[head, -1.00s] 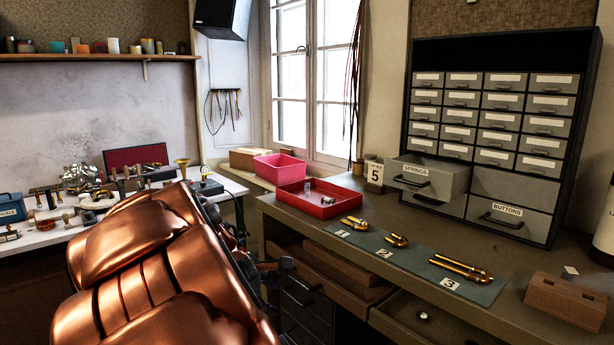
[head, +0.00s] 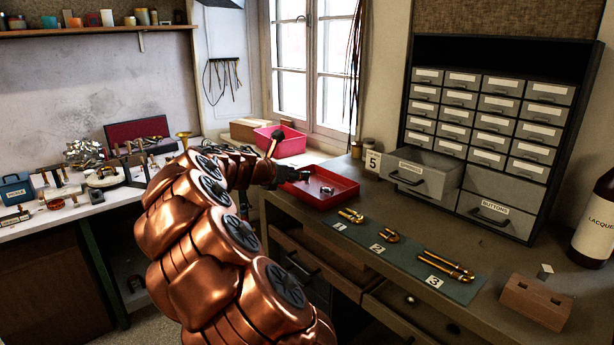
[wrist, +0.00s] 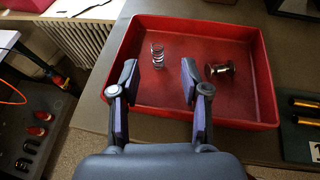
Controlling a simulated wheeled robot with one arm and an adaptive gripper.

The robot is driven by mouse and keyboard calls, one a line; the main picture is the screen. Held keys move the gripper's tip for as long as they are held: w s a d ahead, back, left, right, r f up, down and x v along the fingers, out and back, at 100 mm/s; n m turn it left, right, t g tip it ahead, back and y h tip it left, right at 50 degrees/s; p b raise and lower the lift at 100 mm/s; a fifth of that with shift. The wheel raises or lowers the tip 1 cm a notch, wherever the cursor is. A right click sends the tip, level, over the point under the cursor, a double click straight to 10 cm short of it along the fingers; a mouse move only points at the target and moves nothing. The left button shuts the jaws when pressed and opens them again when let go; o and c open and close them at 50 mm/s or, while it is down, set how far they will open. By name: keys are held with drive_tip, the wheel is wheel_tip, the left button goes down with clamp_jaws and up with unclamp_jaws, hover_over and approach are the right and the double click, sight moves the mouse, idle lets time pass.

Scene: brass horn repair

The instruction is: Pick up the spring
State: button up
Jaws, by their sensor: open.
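The spring (wrist: 158,56) is a small silver coil standing in the red tray (wrist: 234,112), toward its left back part in the wrist view. My gripper (wrist: 158,75) is open, its two dark fingers spread over the near part of the tray. The spring shows between and a little beyond the fingertips, with nothing held. In the head view my gripper (head: 291,168) is at the left side of the red tray (head: 338,201), and the spring cannot be made out there. A metal cylinder with wider ends (wrist: 220,70) lies in the tray right of the spring.
A pink bin (head: 284,141) stands behind the tray. The open springs drawer (head: 420,176) juts out at right. Brass parts lie on a green mat (head: 405,255) along the bench, with a wooden block (head: 536,302) and a lacquer bottle (head: 594,225) at far right.

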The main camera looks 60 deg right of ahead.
drive_tip(key=shift+p+x, duration=1)
drive_tip(key=shift+x, duration=2.1)
drive_tip(key=shift+w, duration=0.1)
drive_tip(key=c, duration=0.8)
